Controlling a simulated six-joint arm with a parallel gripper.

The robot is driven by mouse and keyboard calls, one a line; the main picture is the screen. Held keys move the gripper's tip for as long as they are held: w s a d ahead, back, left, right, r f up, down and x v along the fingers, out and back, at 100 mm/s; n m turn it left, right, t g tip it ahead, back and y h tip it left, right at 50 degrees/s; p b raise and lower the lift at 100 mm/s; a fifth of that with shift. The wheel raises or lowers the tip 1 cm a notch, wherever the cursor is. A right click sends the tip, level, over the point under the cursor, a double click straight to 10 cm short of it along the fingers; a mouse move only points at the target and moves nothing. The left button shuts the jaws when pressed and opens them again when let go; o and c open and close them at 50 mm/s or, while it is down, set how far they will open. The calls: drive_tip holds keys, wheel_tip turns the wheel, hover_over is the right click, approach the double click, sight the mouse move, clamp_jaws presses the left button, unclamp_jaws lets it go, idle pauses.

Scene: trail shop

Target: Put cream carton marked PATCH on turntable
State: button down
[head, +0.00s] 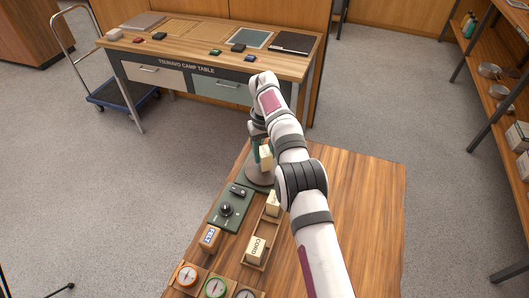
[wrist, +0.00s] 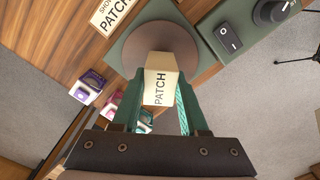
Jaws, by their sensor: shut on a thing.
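The cream carton marked PATCH (wrist: 160,86) is between the fingers of my gripper (wrist: 157,118), with its lettering toward the wrist camera. In the head view my gripper (head: 262,150) is shut on the carton (head: 266,160) at the far left corner of the wooden table. The turntable has a round brown-grey disc (wrist: 150,42) on a green base; the disc shows in the head view (head: 256,181), partly hidden. The carton overlaps the disc in both views. I cannot tell whether it touches the disc.
The turntable's control box carries a knob (head: 225,209) and switch (head: 238,191). A wooden tray holds a CORD carton (head: 256,249) and another carton (head: 272,205). A FELT block (head: 209,238) and compasses (head: 187,275) are nearer. A card reading PATCH (wrist: 112,14) lies beside the turntable.

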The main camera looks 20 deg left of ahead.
drive_tip(key=shift+f, duration=0.15)
drive_tip(key=shift+f, duration=0.35)
drive_tip(key=shift+f, duration=0.15)
idle(0.7)
unclamp_jaws()
idle(0.5)
